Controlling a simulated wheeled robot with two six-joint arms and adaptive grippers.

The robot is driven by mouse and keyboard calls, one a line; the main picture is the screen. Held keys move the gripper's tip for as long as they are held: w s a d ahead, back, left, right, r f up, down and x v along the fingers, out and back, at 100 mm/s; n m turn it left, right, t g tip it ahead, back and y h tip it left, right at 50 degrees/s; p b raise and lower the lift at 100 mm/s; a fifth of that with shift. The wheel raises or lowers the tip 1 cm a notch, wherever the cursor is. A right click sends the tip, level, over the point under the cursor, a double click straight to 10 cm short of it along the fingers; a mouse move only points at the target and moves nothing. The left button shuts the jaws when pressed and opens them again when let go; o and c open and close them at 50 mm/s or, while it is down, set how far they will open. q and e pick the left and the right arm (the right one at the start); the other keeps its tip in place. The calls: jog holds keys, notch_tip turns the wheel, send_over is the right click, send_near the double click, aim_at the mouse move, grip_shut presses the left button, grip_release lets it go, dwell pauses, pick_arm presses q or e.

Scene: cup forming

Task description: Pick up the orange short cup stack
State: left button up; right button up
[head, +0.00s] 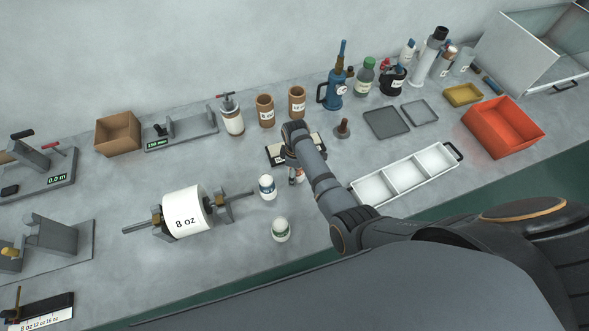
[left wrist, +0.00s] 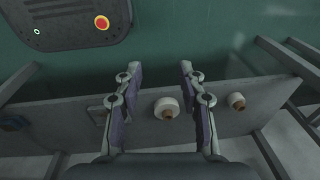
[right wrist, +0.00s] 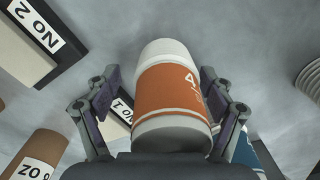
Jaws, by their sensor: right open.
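The orange short cup stack (right wrist: 168,95) has an orange band and a white top. In the right wrist view it sits between the two fingers of my open right gripper (right wrist: 160,78), and I cannot tell whether either finger touches it. In the head view only a small part of the stack (head: 299,178) shows beside my right arm, on the grey bench. My left gripper (left wrist: 160,80) is open and empty in the left wrist view, over a grey panel with knobs; it is outside the head view.
A blue-banded cup (head: 267,187) and a green-banded cup (head: 281,230) stand close by on the left. A black-and-white block (head: 282,152) lies behind. A white three-part tray (head: 405,175) is at the right. A large 8 oz roll (head: 187,212) sits on a stand further left.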

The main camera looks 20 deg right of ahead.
jog(key=shift+s+r, duration=0.1)
jog(key=shift+r, duration=0.1)
jog(key=shift+s+r, duration=0.15)
jog(key=shift+s, duration=0.1)
jog(key=shift+c, duration=0.5)
jog(key=shift+s+d+r, duration=0.15)
jog(key=shift+s, duration=0.15)
jog(key=c, duration=0.5)
jog(key=shift+w, duration=0.1)
jog(key=shift+c, duration=1.1)
jog(key=shift+w, duration=0.1)
jog(key=shift+c, duration=1.5)
pick_arm(q)
jog(key=shift+s+d+r, duration=0.1)
jog(key=shift+s+r, duration=0.15)
jog(key=shift+r, duration=0.05)
